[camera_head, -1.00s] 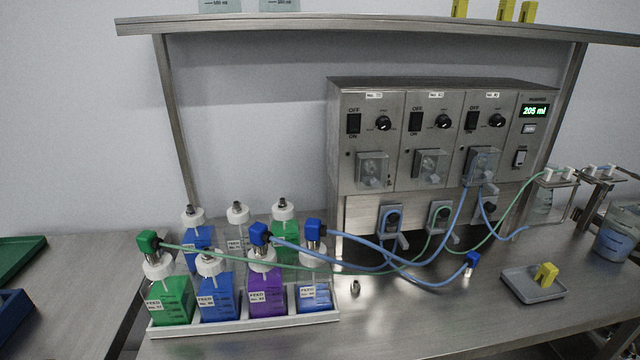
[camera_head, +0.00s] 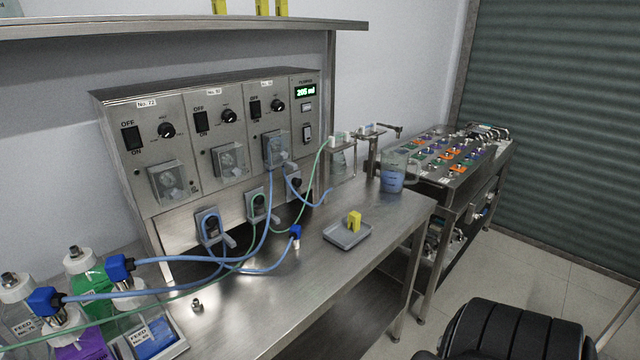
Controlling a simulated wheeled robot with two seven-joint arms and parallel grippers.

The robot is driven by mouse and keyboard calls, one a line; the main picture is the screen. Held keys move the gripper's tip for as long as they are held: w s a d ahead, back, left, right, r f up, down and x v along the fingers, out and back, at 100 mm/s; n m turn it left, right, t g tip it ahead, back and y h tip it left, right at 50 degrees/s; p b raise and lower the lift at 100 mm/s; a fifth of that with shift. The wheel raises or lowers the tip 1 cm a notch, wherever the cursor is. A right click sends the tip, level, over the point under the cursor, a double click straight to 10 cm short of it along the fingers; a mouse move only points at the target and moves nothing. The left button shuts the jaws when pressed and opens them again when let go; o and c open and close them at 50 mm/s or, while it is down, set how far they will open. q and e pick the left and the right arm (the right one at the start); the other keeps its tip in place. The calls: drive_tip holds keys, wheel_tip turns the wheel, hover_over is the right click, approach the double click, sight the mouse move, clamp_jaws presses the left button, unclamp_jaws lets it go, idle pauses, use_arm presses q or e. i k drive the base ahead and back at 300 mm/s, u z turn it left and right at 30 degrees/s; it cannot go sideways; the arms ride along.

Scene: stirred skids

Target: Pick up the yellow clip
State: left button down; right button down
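A yellow clip (camera_head: 354,222) stands in a small grey tray (camera_head: 340,240) on the steel bench, right of the pump unit's front. More yellow clips (camera_head: 262,7) sit up on the shelf above the pump unit, cut off by the top edge of the view. Neither of my grippers is in the head view.
The pump unit (camera_head: 215,140) stands at the back of the bench, with blue and green tubes looping in front. Feed bottles (camera_head: 90,285) crowd the left, and a beaker (camera_head: 393,172) stands behind the tray. A black chair (camera_head: 515,330) is at lower right.

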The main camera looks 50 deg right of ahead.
sight(353, 221)
drive_tip(key=k, duration=0.5)
drive_tip(key=z, duration=1.05)
drive_tip(key=i, duration=0.45)
drive_tip(key=z, duration=0.5)
